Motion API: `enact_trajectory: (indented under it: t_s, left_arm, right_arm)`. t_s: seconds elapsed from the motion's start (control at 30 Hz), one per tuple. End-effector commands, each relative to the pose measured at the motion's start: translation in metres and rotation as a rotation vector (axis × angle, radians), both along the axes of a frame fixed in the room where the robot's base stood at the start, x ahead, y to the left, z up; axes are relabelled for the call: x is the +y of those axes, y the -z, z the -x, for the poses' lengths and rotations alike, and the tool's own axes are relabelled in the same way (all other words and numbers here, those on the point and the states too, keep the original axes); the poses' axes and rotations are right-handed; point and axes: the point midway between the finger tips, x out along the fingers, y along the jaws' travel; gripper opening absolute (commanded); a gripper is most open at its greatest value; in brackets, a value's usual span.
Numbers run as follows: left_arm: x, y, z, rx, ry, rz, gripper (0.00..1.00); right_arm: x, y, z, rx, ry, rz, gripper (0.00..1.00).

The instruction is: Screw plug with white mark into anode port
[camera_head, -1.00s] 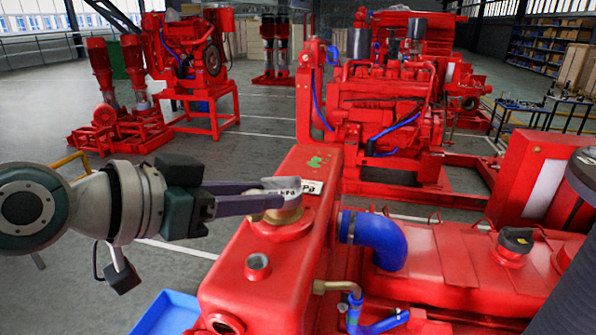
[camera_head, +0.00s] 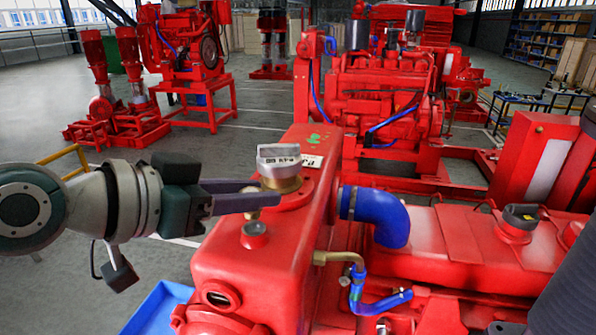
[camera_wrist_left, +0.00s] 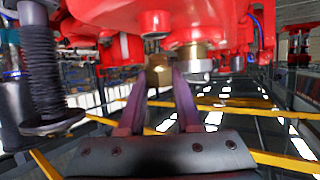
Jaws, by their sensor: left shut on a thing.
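My left gripper (camera_head: 257,199) reaches in from the left over the red tank (camera_head: 245,270). It is shut on a small brass plug (camera_head: 252,214), which also shows between the fingertips in the left wrist view (camera_wrist_left: 158,73). I cannot make out a white mark on it. Just below the plug is a small round raised port (camera_head: 254,235) on the tank top, possibly the anode port. I cannot tell whether plug and port touch. My right gripper is not in view.
A grey-topped filler cap (camera_head: 279,165) on a brass neck stands right behind the fingertips. A blue hose elbow (camera_head: 378,215) is to the right. A blue tray (camera_head: 158,308) lies at lower left. A large open hole (camera_head: 220,295) is in the tank's near end.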

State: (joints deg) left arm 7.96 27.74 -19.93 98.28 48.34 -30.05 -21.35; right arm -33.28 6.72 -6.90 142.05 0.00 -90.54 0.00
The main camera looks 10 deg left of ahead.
Motion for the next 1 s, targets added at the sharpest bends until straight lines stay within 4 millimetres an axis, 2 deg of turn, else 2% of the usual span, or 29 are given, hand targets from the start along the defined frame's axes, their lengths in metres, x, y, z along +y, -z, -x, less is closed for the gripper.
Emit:
enact_trajectory:
  t_s: [0.07, 0.13, 0.27, 0.4, 0.53, 0.8, 1.0]
  left_arm:
    - [0.000, 0.006, 0.000, -0.001, -0.002, 0.001, 0.00]
    - [0.000, 0.004, 0.000, 0.001, -0.020, 0.002, 0.00]
    - [-0.003, -0.004, 0.002, 0.007, -0.105, 0.007, 0.00]
    - [-0.003, -0.003, 0.002, 0.008, -0.224, 0.009, 0.00]
    - [-0.004, 0.001, 0.001, 0.008, -0.323, 0.010, 0.00]
    - [-0.002, 0.006, 0.000, 0.000, -0.499, 0.007, 0.00]
    - [-0.001, 0.008, 0.000, 0.001, -0.525, 0.000, 0.00]
  right_arm:
    - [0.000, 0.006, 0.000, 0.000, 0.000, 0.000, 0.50]
    - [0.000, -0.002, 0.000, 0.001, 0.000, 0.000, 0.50]
    - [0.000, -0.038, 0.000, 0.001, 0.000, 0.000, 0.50]
    - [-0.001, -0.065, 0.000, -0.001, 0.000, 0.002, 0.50]
    - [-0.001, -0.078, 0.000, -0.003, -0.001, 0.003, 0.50]
    - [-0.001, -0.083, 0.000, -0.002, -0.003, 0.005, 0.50]
    - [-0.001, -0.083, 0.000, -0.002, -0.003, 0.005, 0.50]
